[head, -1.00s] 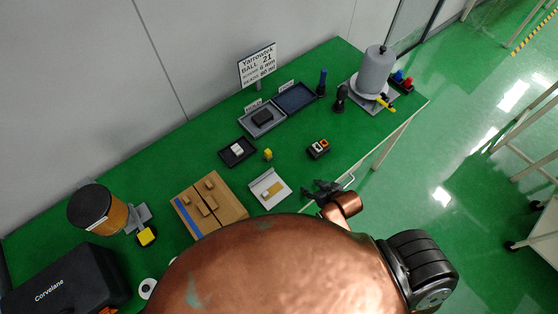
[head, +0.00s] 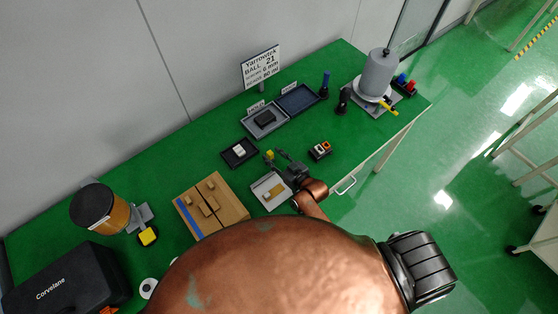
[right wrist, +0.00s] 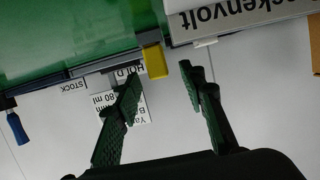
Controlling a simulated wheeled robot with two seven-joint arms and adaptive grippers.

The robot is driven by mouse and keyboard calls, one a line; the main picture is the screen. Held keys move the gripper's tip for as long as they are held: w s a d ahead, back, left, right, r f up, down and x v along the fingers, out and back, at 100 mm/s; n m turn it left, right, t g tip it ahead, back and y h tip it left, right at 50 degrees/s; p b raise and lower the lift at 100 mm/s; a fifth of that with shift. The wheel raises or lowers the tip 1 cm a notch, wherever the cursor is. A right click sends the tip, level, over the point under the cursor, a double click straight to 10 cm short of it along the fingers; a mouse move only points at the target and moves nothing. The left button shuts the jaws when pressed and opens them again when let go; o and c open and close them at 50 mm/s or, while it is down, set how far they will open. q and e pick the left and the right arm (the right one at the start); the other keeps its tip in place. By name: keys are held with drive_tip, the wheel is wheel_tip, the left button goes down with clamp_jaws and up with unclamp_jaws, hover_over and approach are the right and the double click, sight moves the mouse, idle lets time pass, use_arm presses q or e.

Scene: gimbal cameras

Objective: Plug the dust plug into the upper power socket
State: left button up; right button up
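I cannot identify the upper power socket for certain. My left gripper is not in view.
A black tray with a white piece (head: 239,152) is left of the gripper. A cardboard box (head: 224,198) is at front left. Grey and blue trays (head: 297,98) and a sign (head: 261,66) stand behind.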

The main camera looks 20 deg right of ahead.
drive_tip(key=shift+x, duration=1.4)
drive_tip(key=shift+c, duration=0.2)
clamp_jaws()
